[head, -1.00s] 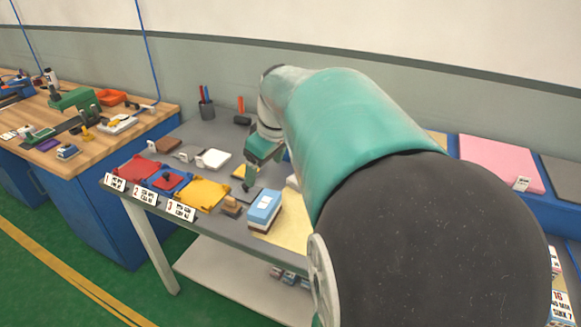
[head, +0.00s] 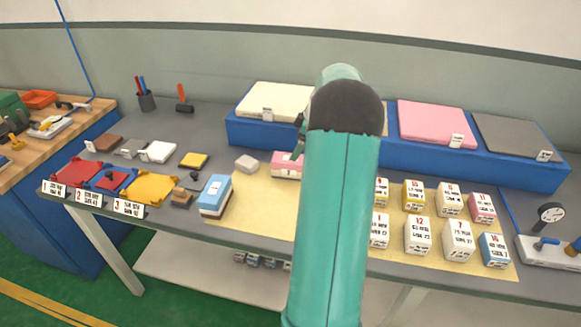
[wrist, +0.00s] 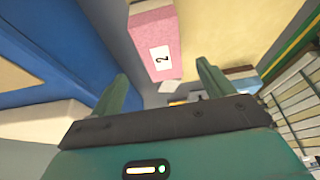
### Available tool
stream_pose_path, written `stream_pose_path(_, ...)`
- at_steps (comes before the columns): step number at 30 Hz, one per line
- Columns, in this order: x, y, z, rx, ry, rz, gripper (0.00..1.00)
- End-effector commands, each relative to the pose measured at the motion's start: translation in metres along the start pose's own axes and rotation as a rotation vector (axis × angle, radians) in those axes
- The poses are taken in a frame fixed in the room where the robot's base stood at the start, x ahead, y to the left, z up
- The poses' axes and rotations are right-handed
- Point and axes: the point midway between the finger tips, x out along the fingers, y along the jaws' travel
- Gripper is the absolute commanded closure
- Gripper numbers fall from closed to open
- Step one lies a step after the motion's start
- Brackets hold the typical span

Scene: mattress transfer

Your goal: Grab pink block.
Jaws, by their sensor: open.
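My gripper (wrist: 163,80) is open and empty. In the head view my gripper (head: 299,142) is mostly hidden behind my arm, with a finger just above the pink block. My arm also hides the block's right side.
A grey-white block (head: 246,163) and a blue-and-white block (head: 215,195) are to its left. Several numbered blocks, including another pink one (head: 482,208), stand right on the tan mat (head: 262,211). The blue shelf (head: 258,133) behind carries cream, pink (head: 434,122) and grey pads.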

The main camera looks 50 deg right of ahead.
Motion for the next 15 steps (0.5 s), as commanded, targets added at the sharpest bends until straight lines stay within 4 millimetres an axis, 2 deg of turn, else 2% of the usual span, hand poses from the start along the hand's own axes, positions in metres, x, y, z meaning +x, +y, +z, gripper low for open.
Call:
stream_pose_path(1, 0.011, -0.001, 0.001, 0.001, 0.0, -0.005, 0.2)
stream_pose_path(4, 0.026, -0.001, 0.0, 0.0, 0.0, -0.002, 0.2)
stream_pose_path(11, 0.042, -0.001, 0.001, 0.001, 0.0, -0.001, 0.2)
stream_pose_path(15, 0.06, -0.003, 0.0, 0.0, 0.0, -0.003, 0.2)
